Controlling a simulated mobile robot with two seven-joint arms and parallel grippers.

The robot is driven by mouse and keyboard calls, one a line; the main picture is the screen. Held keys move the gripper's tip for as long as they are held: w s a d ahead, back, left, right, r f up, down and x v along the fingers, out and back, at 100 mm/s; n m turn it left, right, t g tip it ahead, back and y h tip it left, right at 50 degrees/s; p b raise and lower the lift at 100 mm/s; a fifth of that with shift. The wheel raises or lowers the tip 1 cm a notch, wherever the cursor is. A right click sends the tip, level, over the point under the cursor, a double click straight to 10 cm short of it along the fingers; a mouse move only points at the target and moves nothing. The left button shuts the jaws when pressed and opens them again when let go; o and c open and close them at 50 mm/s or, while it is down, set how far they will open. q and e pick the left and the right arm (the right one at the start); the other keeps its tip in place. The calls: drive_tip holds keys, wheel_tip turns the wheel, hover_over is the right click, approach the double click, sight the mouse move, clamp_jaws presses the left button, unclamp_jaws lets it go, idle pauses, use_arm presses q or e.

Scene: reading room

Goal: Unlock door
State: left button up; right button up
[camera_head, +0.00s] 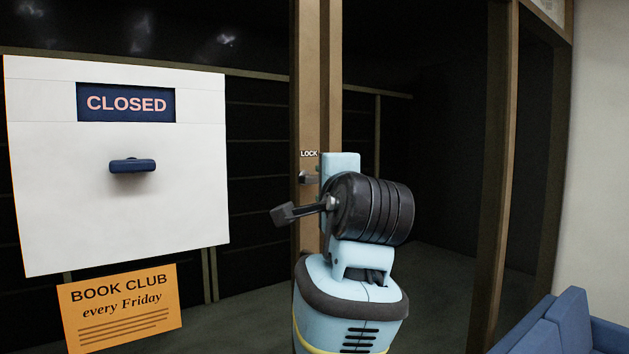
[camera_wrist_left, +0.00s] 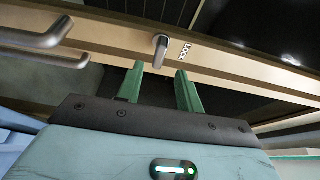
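The lock (camera_head: 308,178) is a small metal thumb-turn on the door's wooden stile (camera_head: 309,80), under a "LOCK" label. In the left wrist view the lock lever (camera_wrist_left: 160,50) points down toward my fingers, beside the label (camera_wrist_left: 184,52). My left gripper (camera_wrist_left: 160,69) is open, with its two green fingers apart. The lever lies beyond the fingertips, in line with the gap between them. I see no contact. In the head view my left arm's wrist hides the fingers. My right gripper is in neither view.
A white "CLOSED" sign panel (camera_head: 120,225) with a blue knob (camera_head: 132,166) hangs left of the lock. Below it is an orange book club notice (camera_head: 122,310). A metal bar handle (camera_wrist_left: 35,38) shows in the wrist view. A blue seat (camera_head: 555,330) stands at lower right.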

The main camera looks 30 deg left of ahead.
sight(316, 180)
use_arm(q)
drive_tip(key=shift+x, duration=3.9)
drive_tip(key=shift+f, duration=0.1)
drive_tip(key=shift+c, duration=0.3)
clamp_jaws()
